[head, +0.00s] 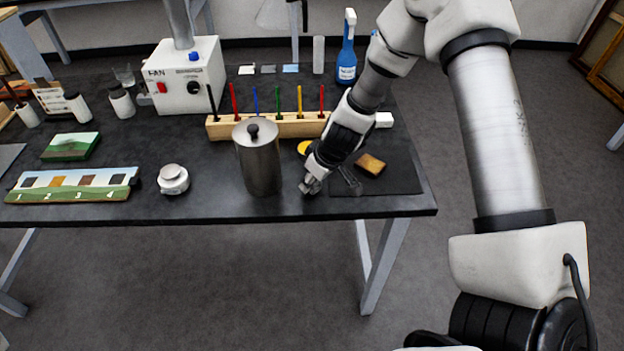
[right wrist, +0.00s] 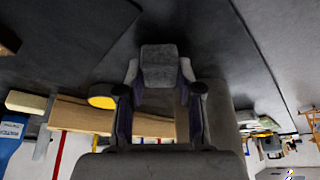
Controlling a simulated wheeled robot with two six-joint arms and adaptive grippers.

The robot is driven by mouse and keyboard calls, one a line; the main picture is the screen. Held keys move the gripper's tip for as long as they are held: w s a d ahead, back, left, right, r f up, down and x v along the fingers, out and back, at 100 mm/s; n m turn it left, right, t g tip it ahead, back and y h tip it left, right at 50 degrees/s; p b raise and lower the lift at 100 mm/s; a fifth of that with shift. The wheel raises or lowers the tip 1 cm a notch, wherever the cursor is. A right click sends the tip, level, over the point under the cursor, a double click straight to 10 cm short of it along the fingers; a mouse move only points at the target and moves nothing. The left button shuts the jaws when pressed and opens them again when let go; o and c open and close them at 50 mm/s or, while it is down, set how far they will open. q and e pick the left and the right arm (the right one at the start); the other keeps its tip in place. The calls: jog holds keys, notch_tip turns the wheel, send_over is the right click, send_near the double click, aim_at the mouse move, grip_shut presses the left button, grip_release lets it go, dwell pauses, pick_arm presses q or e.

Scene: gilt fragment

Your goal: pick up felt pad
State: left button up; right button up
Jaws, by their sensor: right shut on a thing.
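My right gripper (head: 312,182) is low over the front of the black table, between the metal canister and the dark mat. In the right wrist view its two fingers (right wrist: 160,95) are shut on a small grey fuzzy block, the felt pad (right wrist: 160,66). The pad is held at the fingertips, with dark tabletop behind it. In the head view the pad is too small and covered by the gripper to make out clearly. Whether it touches the table I cannot tell. My left gripper is not in view.
A lidded metal canister (head: 259,160) stands close left of the gripper. A dark mat (head: 400,182) with a gold-brown fragment (head: 370,164) lies to the right. Behind are a wooden rack (head: 285,126) of coloured tools and a yellow round thing (head: 304,147).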

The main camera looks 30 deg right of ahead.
notch_tip(320, 180, up, 4)
jog(key=p, duration=0.3)
jog(key=shift+f, duration=0.15)
jog(key=shift+s+a+f+b, duration=0.6)
jog(key=shift+f+b, duration=0.1)
jog(key=shift+b, duration=0.45)
jog(key=s+a+b, duration=0.4)
jog(key=b, duration=0.1)
jog(key=s+a+r+b, duration=0.2)
jog(key=s+a+b, duration=0.4)
jog(key=b, duration=0.4)
jog(key=shift+s, duration=0.2)
jog(key=shift+o, duration=0.7)
jog(key=shift+r, duration=0.1)
jog(key=c, duration=0.3)
